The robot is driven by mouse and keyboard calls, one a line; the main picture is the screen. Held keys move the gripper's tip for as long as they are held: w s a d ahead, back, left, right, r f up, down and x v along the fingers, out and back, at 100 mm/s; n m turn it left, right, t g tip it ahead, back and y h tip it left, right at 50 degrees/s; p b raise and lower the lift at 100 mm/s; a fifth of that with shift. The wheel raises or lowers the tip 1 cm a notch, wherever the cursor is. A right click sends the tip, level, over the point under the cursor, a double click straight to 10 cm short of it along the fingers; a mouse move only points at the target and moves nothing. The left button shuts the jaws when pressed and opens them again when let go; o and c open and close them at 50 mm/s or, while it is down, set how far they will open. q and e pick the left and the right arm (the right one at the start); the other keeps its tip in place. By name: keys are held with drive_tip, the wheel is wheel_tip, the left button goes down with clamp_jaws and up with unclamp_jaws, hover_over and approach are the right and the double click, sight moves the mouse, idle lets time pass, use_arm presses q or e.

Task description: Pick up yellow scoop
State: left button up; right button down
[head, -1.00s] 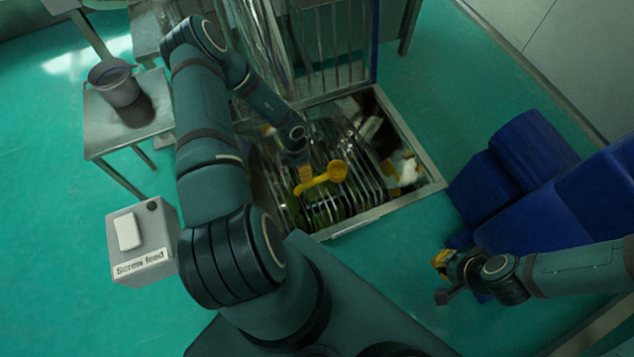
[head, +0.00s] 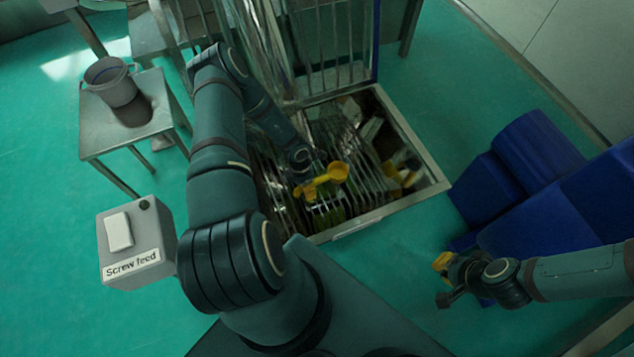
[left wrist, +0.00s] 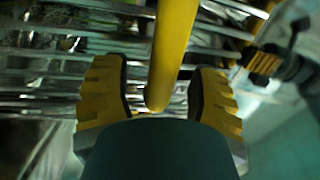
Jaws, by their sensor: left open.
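The yellow scoop (head: 333,174) lies over the metal bars of the sieve (head: 352,232) in the head view. Its bowl points to the upper right and its handle runs to the lower left. My left gripper (head: 305,187) is at the handle end, mostly hidden behind its own wrist. In the left wrist view, the scoop's handle (left wrist: 172,55) stands between the two open yellow-padded fingers of my left gripper (left wrist: 158,95), with gaps on both sides. My right gripper (head: 442,281) hangs over the floor at the right; its finger spread is unclear.
A blue motor housing (head: 535,150) stands right of the sieve. A metal pot (head: 111,82) is on a small table (head: 100,135) at the left. A screw feed box (head: 132,247) is at the lower left. Vertical bars rise behind the sieve.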

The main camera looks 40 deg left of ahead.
use_arm(q)
clamp_jaws()
